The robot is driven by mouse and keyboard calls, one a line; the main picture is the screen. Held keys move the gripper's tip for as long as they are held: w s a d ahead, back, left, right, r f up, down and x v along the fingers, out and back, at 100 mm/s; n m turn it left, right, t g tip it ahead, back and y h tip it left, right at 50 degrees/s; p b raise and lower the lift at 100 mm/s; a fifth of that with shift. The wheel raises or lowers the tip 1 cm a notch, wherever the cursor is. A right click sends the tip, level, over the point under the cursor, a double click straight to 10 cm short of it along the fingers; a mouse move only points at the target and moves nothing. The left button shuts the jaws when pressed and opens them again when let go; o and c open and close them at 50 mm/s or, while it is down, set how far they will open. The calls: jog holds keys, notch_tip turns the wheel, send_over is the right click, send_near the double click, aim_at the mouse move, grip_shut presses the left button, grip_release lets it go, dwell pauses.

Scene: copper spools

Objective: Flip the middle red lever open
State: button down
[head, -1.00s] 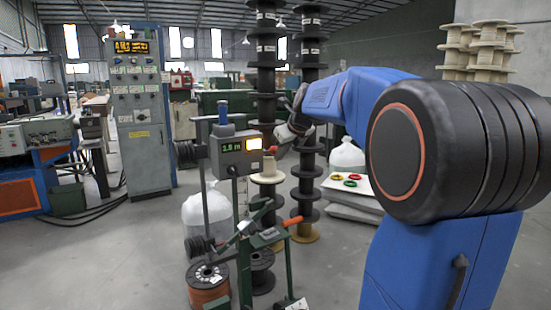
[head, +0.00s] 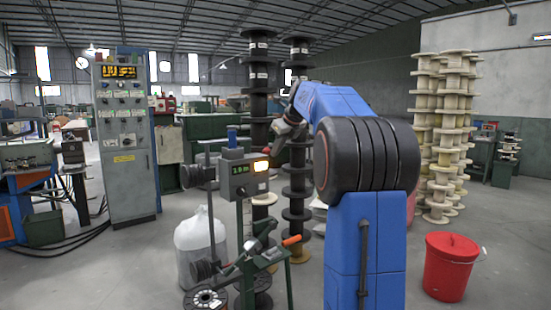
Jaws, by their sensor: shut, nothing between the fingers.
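A grey meter box (head: 243,179) with a green readout and a lit yellow panel stands on a green stand left of my arm. A small red knob (head: 266,151) shows at its upper right. A lever with an orange-red grip (head: 291,240) sticks out lower on the stand. I cannot tell which of these, if either, is the middle red lever. My gripper (head: 277,146) is small and dark at the end of my blue arm, close to the red knob in the picture. It is shut and empty. I cannot tell whether it touches the knob.
Tall stacks of black spools (head: 258,90) stand behind the box. A grey control cabinet (head: 127,180) stands further left. A red bin (head: 449,267) and pale spools (head: 440,150) are at right, with open floor around the bin.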

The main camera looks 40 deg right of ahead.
jog(key=shift+w+a+r, duration=0.1)
jog(key=shift+w+r, duration=0.15)
jog(key=shift+w, duration=0.5)
jog(key=shift+w+r, duration=0.3)
jog(key=shift+w, duration=0.4)
jog(key=shift+w+a+r, duration=0.1)
jog(key=shift+w+r, duration=0.15)
jog(key=shift+w, duration=0.5)
jog(key=shift+w+a+f, duration=0.1)
jog(key=shift+w, duration=0.1)
notch_tip(320, 180, up, 11)
send_over(268, 149)
jog(key=shift+d, duration=0.2)
